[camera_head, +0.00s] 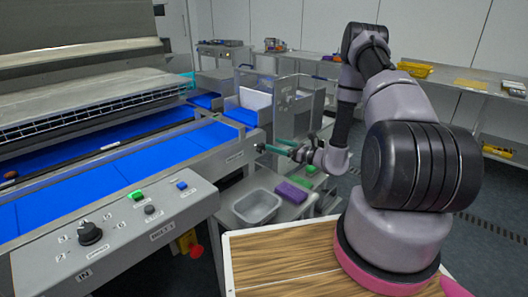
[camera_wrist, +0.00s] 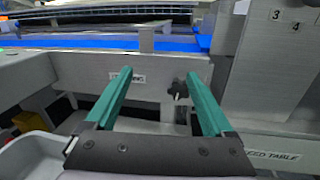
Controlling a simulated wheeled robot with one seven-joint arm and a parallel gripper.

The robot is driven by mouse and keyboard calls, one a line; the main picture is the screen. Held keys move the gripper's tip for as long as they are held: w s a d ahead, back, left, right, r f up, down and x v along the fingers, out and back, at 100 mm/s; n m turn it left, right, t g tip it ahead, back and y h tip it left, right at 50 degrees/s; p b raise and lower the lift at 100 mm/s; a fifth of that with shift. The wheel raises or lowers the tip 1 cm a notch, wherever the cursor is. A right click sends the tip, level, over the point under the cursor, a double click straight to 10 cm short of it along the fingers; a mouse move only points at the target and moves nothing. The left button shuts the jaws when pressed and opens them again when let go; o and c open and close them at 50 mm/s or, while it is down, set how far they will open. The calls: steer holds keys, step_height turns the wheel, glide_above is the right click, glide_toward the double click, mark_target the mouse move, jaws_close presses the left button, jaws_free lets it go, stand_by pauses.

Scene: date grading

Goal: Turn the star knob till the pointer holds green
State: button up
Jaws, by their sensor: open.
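The star knob (camera_wrist: 179,88) is small and dark, on the grey side of the belt frame in the wrist view, right of a small label. My gripper (camera_wrist: 158,73) has two green fingers, spread apart and empty. The knob appears between them in the picture, closer to the right finger and beyond the fingertips, with no contact visible. In the head view my gripper (camera_head: 268,146) points left at the end of the belt frame, and I cannot make out the knob there. I cannot make out a pointer or a green zone in either view.
A blue belt (camera_head: 110,185) runs along the left. A control panel (camera_head: 125,228) with a dial and buttons is at its front. A grey tub (camera_head: 258,207) and a purple block (camera_head: 291,191) sit below my gripper. In the wrist view a grey cabinet (camera_wrist: 275,85) stands close at right.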

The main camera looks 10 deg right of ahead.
mark_target(263, 150)
step_height(263, 150, down, 7)
steer(key=d+m+t+h, duration=0.2)
steer(key=d+m+h, duration=0.1)
steer(key=x, duration=1)
steer(key=shift+w+a+r, duration=0.1)
steer(key=shift+a+r, duration=0.15)
steer(key=shift+a, duration=0.1)
